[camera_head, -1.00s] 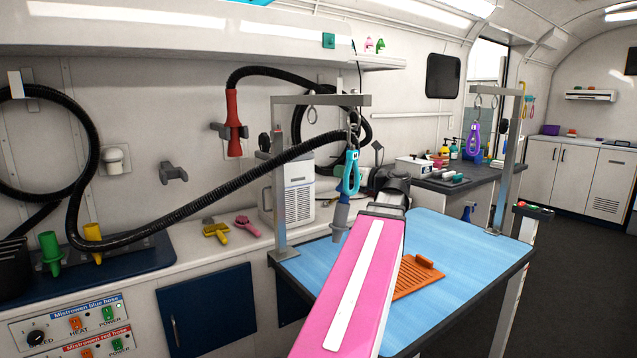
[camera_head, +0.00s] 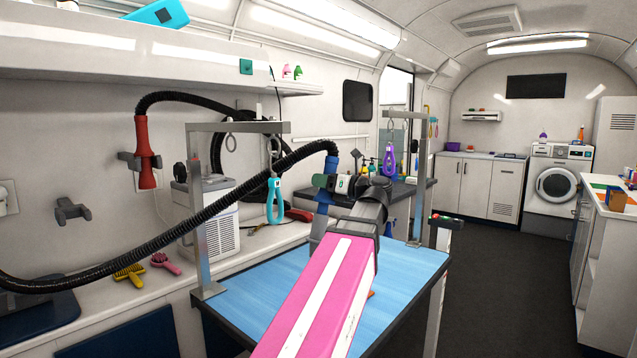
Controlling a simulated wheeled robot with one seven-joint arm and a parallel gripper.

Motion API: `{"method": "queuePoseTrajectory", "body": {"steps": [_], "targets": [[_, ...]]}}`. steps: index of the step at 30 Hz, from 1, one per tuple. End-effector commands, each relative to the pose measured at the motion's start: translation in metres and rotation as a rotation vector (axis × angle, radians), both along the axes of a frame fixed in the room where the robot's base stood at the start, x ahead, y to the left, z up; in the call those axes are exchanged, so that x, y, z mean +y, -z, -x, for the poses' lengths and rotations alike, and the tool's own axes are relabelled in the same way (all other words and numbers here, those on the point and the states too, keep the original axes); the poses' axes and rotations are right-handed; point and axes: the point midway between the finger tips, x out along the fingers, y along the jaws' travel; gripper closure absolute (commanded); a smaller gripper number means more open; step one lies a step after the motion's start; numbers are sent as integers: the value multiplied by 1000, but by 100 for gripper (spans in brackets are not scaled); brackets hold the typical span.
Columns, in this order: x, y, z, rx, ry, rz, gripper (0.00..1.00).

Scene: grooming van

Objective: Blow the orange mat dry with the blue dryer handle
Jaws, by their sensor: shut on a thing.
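The blue dryer handle (camera_head: 331,163) hangs at the end of a black ribbed hose, over the blue grooming table. My gripper (camera_head: 327,185) is shut on it, with the handle roughly upright and its nozzle (camera_head: 318,226) pointing down. My pink arm and dark wrist cover most of the table's middle. Only a sliver of the orange mat (camera_head: 371,294) shows at my arm's right edge, on the blue table (camera_head: 405,283). The rest of the mat is hidden, so I cannot tell how the nozzle lines up with it.
A metal post and crossbar (camera_head: 206,215) with a hanging teal loop (camera_head: 276,203) stand at the table's left, near the hose (camera_head: 130,243). A second post (camera_head: 425,160) stands at the far right. A red dryer handle (camera_head: 145,150) hangs on the wall. The right floor is clear.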

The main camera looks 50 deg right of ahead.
Motion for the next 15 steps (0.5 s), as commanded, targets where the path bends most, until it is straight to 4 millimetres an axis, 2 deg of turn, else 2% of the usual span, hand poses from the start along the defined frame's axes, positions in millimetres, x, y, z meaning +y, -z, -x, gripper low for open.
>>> {"method": "queuePoseTrajectory", "body": {"steps": [15], "targets": [[1, 44, 0, -1, -1, -1, 87]]}}
